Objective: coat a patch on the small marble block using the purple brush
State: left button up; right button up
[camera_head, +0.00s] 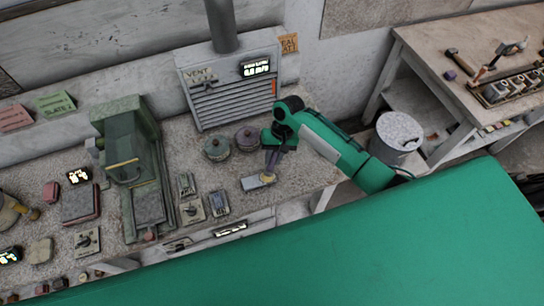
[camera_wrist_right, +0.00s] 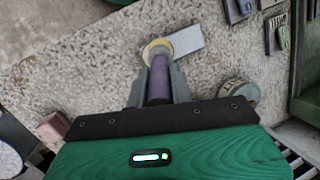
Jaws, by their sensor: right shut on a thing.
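My right gripper (camera_head: 270,158) is shut on the purple brush, whose handle (camera_wrist_right: 158,80) stands between the two fingers in the right wrist view. The brush's pale yellow head (camera_wrist_right: 157,47) is at the far end of the handle, pointing down. The small marble block (camera_wrist_right: 184,41) is a pale grey slab on the speckled bench; it also shows in the head view (camera_head: 253,184). My left gripper is not in view.
A green-lidded pot (camera_head: 217,148) and a purple-lidded pot (camera_head: 248,138) stand behind the block. Several small switch plates (camera_head: 192,210) lie to its left, beside a green machine (camera_head: 130,150). A vent box (camera_head: 230,90) stands at the back. The bench right of the block is clear.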

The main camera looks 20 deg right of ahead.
jog(key=shift+d, duration=0.4)
jog(key=shift+a, duration=0.1)
jog(key=shift+f, duration=0.1)
dwell(1.1)
jog(key=shift+a, duration=1.25)
